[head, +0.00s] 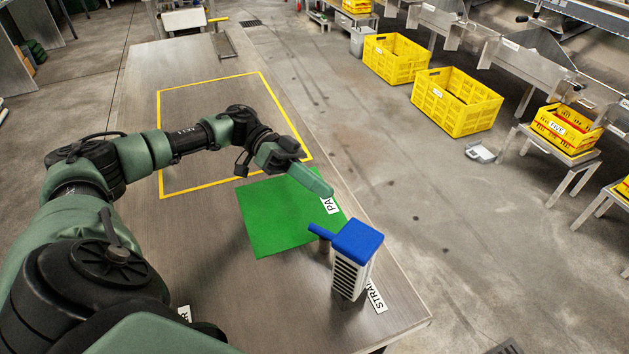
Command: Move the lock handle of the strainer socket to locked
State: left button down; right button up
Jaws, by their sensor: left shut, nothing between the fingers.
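The strainer socket holds an upright strainer (349,275) with grey slotted sides and a blue top (357,240), near the right edge of the table. A blue handle (324,232) sticks out from it to the left. A label (376,298) beside its base is partly hidden. I cannot tell a separate lock handle from this blue handle. My left gripper (328,190) is shut and empty, above the green mat, behind and apart from the blue handle. My right gripper is not in view.
The green mat (275,225) lies on the table (215,270), with a yellow outlined area (200,88) behind it. Yellow crates (455,102) stand on the floor at the right. The far table is clear.

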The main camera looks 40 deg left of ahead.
pick_arm(q)
jog(key=d+f, duration=0.1)
jog(key=d, duration=0.1)
jog(key=s+d+f+p, duration=0.1)
jog(key=d, duration=0.1)
jog(key=d+f, duration=0.2)
jog(key=shift+s+d, duration=0.25)
jog(key=shift+s, duration=0.1)
jog(key=shift+s+f, duration=0.2)
jog(key=shift+f, duration=0.1)
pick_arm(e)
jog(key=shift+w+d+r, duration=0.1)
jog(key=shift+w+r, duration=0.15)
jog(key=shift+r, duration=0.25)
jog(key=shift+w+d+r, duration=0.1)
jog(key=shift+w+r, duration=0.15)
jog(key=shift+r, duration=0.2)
